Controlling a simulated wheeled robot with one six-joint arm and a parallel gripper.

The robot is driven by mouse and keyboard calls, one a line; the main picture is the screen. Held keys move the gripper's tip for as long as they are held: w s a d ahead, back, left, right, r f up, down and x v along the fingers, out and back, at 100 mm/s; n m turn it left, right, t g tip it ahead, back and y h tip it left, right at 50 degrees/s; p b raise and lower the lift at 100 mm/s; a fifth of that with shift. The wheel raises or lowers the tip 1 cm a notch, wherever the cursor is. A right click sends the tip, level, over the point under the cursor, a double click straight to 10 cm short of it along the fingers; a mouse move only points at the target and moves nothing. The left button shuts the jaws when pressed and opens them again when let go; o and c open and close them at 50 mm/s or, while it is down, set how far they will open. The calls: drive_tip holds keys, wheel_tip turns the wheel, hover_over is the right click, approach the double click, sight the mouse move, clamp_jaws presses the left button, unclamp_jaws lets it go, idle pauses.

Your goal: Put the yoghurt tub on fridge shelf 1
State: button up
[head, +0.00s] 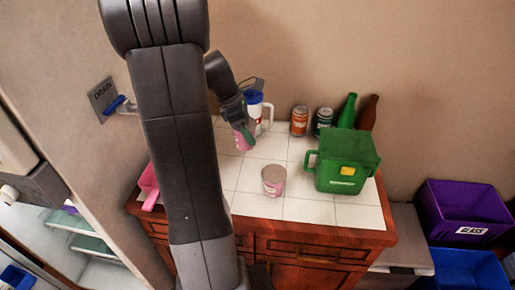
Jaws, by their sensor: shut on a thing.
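My gripper (245,133) is at the back left of the white tiled counter (307,211), beside a blue-and-white jug. It is shut on a small pink thing (239,142), mostly hidden by the fingers; I cannot tell whether this is a yoghurt tub or whether it touches the counter. A small tub (273,182) with a pale top and pink label stands upright near the counter's front middle, apart from my gripper. The fridge is open at the lower left, with glass shelves (87,243) partly in view. I see no shelf numbers.
The jug (256,106), an orange can (299,121), a dark can (323,122) and two bottles line the back. A green lidded container (342,163) stands at right. A pink object (149,184) is at the left edge. Purple (465,210) and blue crates are right.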

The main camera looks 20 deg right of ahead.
sight(248, 144)
drive_tip(key=f, duration=0.6)
drive_tip(key=shift+w+f, duration=0.2)
drive_tip(key=shift+w, duration=0.05)
drive_tip(key=shift+f, duration=1.75)
drive_tip(key=shift+f, duration=0.25)
drive_tip(key=o, duration=1.1)
drive_tip(key=shift+r, duration=0.1)
drive_tip(key=shift+c, duration=0.2)
drive_tip(key=shift+r, duration=0.1)
